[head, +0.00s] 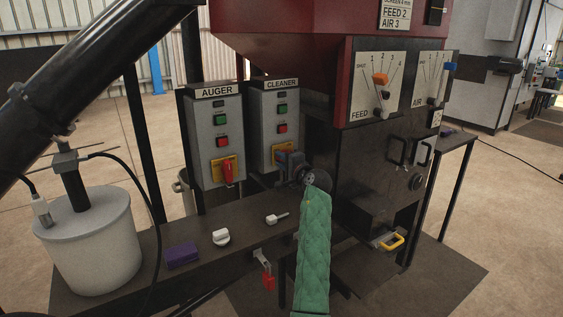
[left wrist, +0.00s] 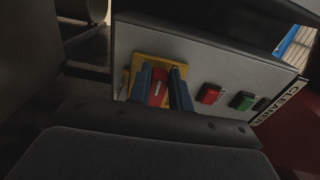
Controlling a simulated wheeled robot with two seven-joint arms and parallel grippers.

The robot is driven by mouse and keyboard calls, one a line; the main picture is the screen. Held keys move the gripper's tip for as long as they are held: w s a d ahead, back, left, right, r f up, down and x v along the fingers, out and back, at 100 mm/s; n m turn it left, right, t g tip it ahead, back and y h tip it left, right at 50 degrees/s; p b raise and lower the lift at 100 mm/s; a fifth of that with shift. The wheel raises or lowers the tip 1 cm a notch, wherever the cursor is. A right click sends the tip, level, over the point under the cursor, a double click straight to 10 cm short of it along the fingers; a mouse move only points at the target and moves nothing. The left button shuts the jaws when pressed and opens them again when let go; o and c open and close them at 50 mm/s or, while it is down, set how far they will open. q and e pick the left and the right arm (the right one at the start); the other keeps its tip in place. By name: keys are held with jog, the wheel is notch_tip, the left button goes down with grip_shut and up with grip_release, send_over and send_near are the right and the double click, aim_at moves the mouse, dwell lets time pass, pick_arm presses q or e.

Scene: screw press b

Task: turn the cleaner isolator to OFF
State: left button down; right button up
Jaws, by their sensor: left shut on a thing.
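The cleaner box (head: 262,128) is a grey panel labelled CLEANER, with a green button, a red button and a yellow isolator plate (head: 269,153) low on it. My left gripper (head: 284,158), at the end of a green-sleeved arm, is at this plate and hides most of the isolator in the head view. In the left wrist view its two blue fingers (left wrist: 160,88) are shut on the red isolator handle (left wrist: 157,93), one on each side. The yellow plate shows behind them (left wrist: 138,63). The handle's position marks are not readable. My right gripper is not in view.
The auger box (head: 204,140) with its own red isolator handle (head: 228,173) stands just left. A bench below holds a purple block (head: 182,255), a white knob (head: 221,237) and a white bucket (head: 90,240). The dark press body (head: 375,170) stands close on the right.

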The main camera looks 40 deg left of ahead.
pick_arm(q)
jog(key=shift+f, duration=0.15)
jog(key=c, duration=1.3)
grip_release()
jog(key=shift+d, duration=0.15)
jog(key=shift+s+d, duration=0.15)
jog(key=shift+d, duration=0.1)
jog(key=b+v, duration=0.1)
jog(key=v, duration=0.6)
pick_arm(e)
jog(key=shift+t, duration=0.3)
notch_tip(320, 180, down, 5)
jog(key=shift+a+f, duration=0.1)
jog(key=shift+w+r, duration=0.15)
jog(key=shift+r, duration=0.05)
